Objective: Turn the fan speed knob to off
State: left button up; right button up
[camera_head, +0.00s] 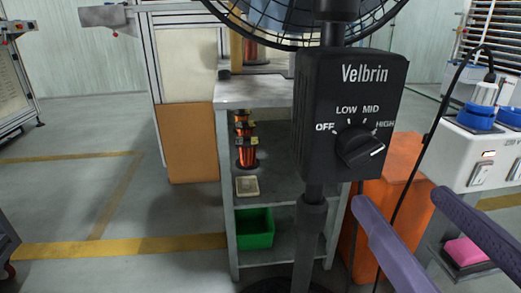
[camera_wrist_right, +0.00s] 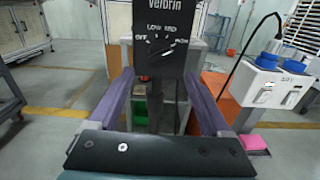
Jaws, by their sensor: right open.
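The fan's black control box (camera_head: 352,95) reads "Velbrin" and is labelled OFF, LOW, MID and HIGH. Its black speed knob (camera_head: 358,146) has a white mark on its right side, on the HIGH side of the dial and well away from OFF. The knob also shows in the right wrist view (camera_wrist_right: 159,47). My right gripper (camera_head: 402,200) is open and empty, its purple fingers below and to the right of the knob in the head view. In the right wrist view its fingers (camera_wrist_right: 159,77) spread below the knob, not touching it. My left gripper is not in view.
The fan pole (camera_head: 311,225) runs down from the box, with the fan cage above. Behind stands a grey shelf (camera_head: 256,93) with copper coils and a green bin (camera_head: 254,228). At right are an orange cabinet (camera_head: 398,160) and a white unit with a hanging cable. Left floor is open.

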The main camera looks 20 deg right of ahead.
aim_at(367, 158)
jog(key=p+x, duration=0.1)
jog(key=x, duration=0.7)
jog(key=shift+w+r, duration=0.1)
jog(key=shift+w, duration=0.15)
grip_shut()
dwell(0.3)
